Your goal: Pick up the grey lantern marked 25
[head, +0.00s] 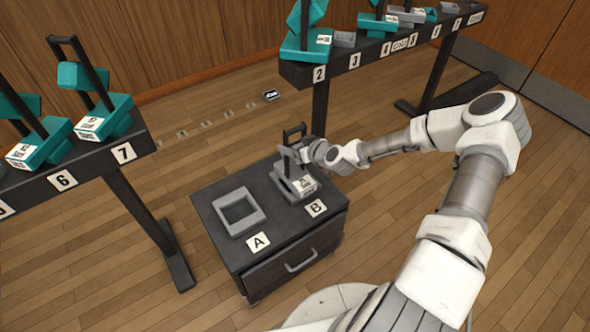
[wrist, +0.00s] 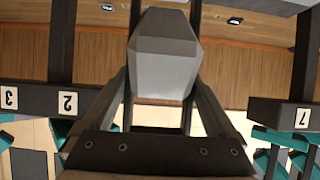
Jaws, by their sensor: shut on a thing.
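A grey lantern (head: 301,186) stands on the right side of a dark cabinet, in the place labelled B. It has a white label on its base, too small to read surely, and a dark upright frame at its back. My gripper (head: 304,155) is at the lantern's upper part and is shut on it. In the wrist view the grey faceted body of the lantern (wrist: 165,55) fills the middle, between my gripper's fingers (wrist: 160,115). The exact contact between fingers and lantern is hidden.
The cabinet (head: 225,248) also bears an empty grey square frame (head: 239,212) at A. A dark rail (head: 90,160) with teal lanterns stands at left. Another numbered rail (head: 345,62) stands behind at right. Open wooden floor lies between them, with a small device (head: 270,95) on it.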

